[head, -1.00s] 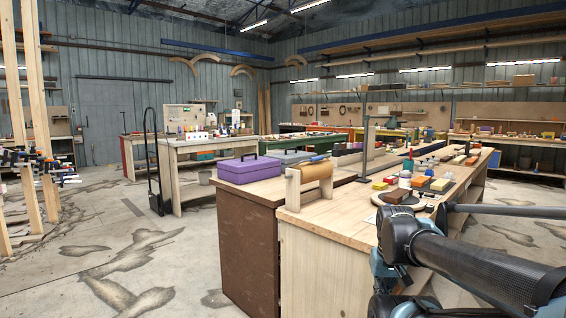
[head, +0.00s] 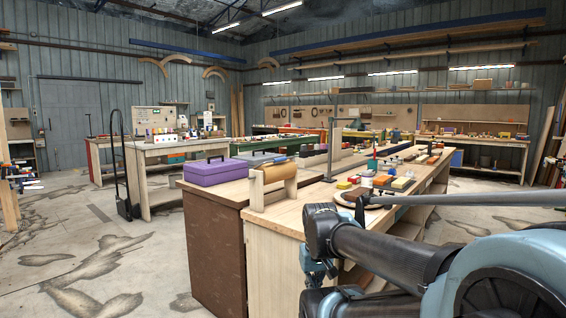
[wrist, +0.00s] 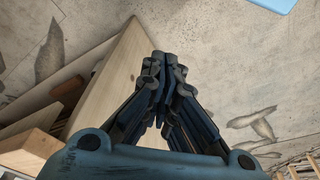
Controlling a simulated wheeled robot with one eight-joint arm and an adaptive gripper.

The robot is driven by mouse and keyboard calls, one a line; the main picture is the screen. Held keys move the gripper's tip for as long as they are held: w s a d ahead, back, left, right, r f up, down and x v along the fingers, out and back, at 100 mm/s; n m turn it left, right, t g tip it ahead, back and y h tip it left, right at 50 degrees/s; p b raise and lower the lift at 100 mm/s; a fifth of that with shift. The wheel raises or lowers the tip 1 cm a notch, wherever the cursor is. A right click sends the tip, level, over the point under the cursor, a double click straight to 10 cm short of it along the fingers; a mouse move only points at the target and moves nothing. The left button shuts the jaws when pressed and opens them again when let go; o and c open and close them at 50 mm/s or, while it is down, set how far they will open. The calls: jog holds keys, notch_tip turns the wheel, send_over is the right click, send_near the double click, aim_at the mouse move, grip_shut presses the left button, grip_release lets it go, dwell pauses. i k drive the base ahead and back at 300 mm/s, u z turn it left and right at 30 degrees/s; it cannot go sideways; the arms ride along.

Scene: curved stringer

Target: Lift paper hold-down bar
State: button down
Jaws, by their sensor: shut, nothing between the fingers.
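A brown paper roll (head: 273,172) sits in a wooden holder (head: 257,193) at the near left end of the long workbench in the head view. A separate hold-down bar cannot be made out on it at this size. My gripper (wrist: 164,58) shows in the wrist view with its dark fingers together and nothing between them. It is beside a pale wooden surface, with concrete floor beyond. The paper roll is not seen in the wrist view, and I cannot make out the fingertips in the head view.
The long workbench (head: 290,214) carries a round board (head: 352,198), coloured blocks and a metal post. A purple toolbox (head: 215,171) sits on the brown cabinet (head: 212,235) left of the roll. A hand truck (head: 122,170) stands farther left. Concrete floor (head: 60,250) is open at left.

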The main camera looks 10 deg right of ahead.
aim_at(284, 158)
jog(key=u, duration=0.05)
jog(key=k, duration=0.95)
jog(key=z, duration=0.35)
jog(key=i, duration=1.55)
jog(key=u, duration=0.5)
